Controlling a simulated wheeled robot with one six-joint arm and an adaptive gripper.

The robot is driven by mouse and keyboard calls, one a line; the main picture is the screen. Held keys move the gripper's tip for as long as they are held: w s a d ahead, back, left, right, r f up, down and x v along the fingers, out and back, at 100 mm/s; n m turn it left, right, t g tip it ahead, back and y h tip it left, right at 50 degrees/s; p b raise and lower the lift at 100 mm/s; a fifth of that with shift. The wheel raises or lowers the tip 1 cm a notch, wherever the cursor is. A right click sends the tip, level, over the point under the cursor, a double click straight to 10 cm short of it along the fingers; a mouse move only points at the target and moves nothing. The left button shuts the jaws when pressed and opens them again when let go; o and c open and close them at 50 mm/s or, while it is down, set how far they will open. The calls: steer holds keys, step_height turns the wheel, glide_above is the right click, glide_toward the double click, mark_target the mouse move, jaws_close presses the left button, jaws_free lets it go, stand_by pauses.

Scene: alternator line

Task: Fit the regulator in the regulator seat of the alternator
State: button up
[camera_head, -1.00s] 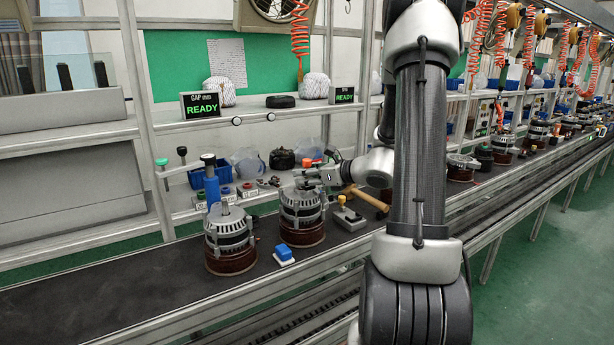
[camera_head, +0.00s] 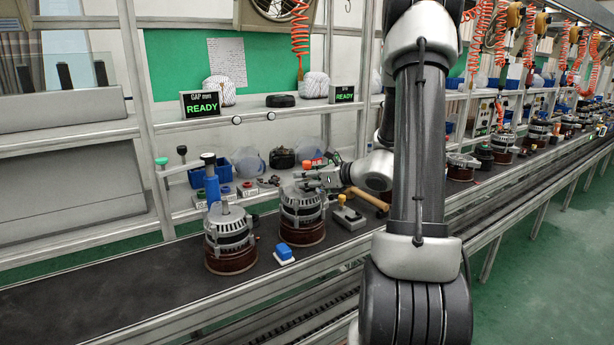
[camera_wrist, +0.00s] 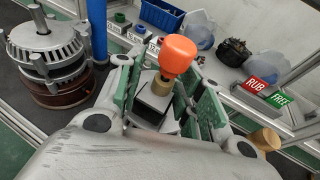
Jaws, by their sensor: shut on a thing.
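My gripper (camera_wrist: 158,105) is shut on the regulator (camera_wrist: 153,102), a grey block with a brass-coloured collar and an orange knob on top. The orange knob also shows in the head view, at the tip of my gripper (camera_head: 318,178). The gripper is over the top of the right-hand alternator (camera_head: 302,222), a grey finned housing on a brown base. The regulator seat is hidden by the gripper, so I cannot tell whether the regulator touches it. A second alternator (camera_head: 230,242) stands to the left, apart; it also shows in the wrist view (camera_wrist: 45,45).
A blue-topped block (camera_head: 284,253) lies in front of the alternators. A grey fixture (camera_head: 349,218) and a hammer (camera_head: 370,200) lie to the right. A blue post (camera_head: 212,188) stands behind the left alternator. The belt's left end (camera_head: 90,300) is clear.

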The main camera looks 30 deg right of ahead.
steer(key=shift+f, duration=0.8)
steer(key=o, duration=1.1)
steer(key=v, duration=1.2)
steer(key=shift+d, duration=0.1)
